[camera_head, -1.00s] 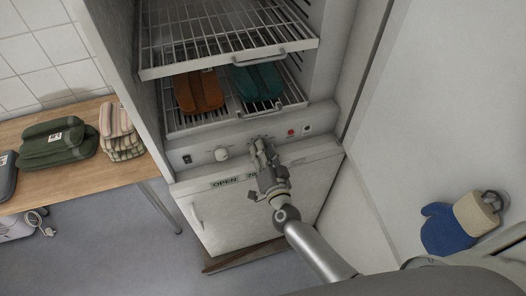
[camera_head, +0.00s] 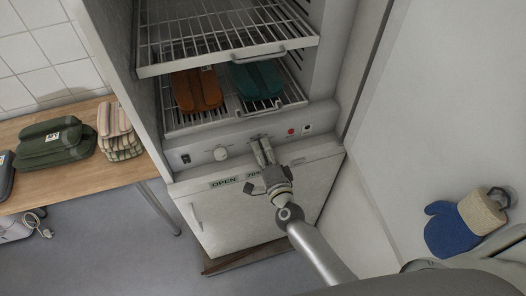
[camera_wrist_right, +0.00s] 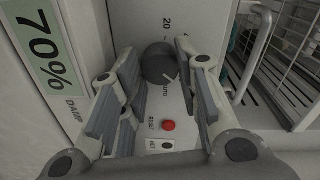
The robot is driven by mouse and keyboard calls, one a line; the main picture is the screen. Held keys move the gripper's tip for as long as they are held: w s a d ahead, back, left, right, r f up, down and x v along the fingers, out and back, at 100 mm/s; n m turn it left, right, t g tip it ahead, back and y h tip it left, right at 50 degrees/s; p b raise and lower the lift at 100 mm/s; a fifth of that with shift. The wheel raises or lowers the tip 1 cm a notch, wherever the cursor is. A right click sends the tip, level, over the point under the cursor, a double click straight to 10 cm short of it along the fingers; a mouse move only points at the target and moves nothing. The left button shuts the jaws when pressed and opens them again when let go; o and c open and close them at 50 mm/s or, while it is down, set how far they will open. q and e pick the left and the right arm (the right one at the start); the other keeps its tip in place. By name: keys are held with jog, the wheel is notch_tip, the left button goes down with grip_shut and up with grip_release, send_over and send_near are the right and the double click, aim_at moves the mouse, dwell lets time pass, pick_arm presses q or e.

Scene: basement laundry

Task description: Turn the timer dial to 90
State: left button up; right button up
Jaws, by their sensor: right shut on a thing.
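The timer dial (camera_wrist_right: 160,62) is a round dark knob on the pale control panel, in the right wrist view. A printed "20" stands above it, and a light mark and small lettering show near its lower right edge. My right gripper (camera_wrist_right: 156,50) has its fingers on either side of the dial and is shut on it. In the head view my right gripper (camera_head: 262,143) reaches up to the panel (camera_head: 201,153) and hides the dial. My left gripper is not in view.
Above are wire racks with orange (camera_head: 198,90) and teal (camera_head: 258,78) folded cloths. A blue mitt (camera_head: 450,232) hangs at right.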

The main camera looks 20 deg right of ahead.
dwell(0.4)
jog(key=o, duration=1)
jog(key=shift+s+f, duration=0.1)
jog(key=shift+f, duration=0.2)
jog(key=shift+s, duration=0.15)
jog(key=shift+s+f, duration=0.1)
jog(key=shift+s, duration=0.15)
jog(key=shift+s+d+r, duration=0.1)
jog(key=shift+s+r, duration=0.15)
jog(key=shift+s, duration=0.95)
jog(key=shift+s+r, duration=0.2)
jog(key=shift+s, duration=0.95)
jog(key=shift+s+d+r, duration=0.1)
jog(key=shift+s+r, duration=0.15)
jog(key=shift+s, duration=0.95)
